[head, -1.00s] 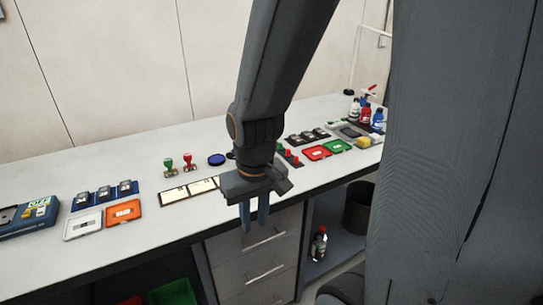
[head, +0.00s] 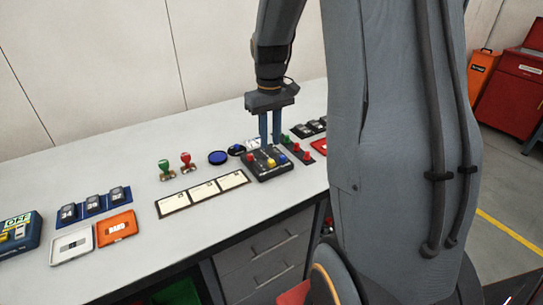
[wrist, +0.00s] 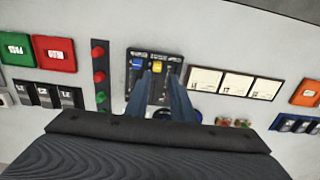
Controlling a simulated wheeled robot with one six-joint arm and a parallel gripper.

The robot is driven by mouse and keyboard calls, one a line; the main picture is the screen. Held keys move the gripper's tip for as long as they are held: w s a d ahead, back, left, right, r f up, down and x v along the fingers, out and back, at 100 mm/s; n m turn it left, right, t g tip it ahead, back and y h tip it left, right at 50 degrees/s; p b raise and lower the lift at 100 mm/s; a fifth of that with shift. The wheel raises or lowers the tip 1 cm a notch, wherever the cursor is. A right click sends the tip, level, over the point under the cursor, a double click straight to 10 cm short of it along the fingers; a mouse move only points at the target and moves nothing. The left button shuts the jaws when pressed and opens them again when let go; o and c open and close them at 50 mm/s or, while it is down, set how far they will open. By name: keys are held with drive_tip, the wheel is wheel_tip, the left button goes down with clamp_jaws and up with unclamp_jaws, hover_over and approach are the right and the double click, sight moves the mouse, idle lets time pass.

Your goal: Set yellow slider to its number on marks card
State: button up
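The dark slider box (head: 268,166) lies on the bench in the head view, with red, yellow and blue knobs. The yellow slider knob (head: 271,162) is the middle one; it also shows in the wrist view (wrist: 160,67), beside the blue knob (wrist: 137,64). The red knob is hidden behind a finger there. My gripper (head: 270,147) points down over the box, its two fingers apart with nothing between them. In the wrist view the fingertips (wrist: 159,77) lie either side of the yellow knob's column; contact cannot be told. A row of three white cards (head: 204,192) lies left of the box, writing unreadable.
Red and green stamps (head: 186,161) and a blue round pad (head: 218,157) stand behind the cards. A strip of red and green buttons (wrist: 100,75) lies close beside the box. Orange (head: 118,227) and white trays lie farther left. Bare bench lies in front.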

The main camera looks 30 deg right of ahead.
sight(271, 161)
drive_tip(key=shift+w+d+f, duration=0.15)
drive_tip(key=shift+d+f, duration=0.05)
drive_tip(key=shift+d, duration=0.15)
wheel_tip(271, 161, down, 7)
drive_tip(key=shift+f+p, duration=0.15)
drive_tip(key=shift+p, duration=0.75)
drive_tip(key=shift+c, duration=0.2)
clamp_jaws()
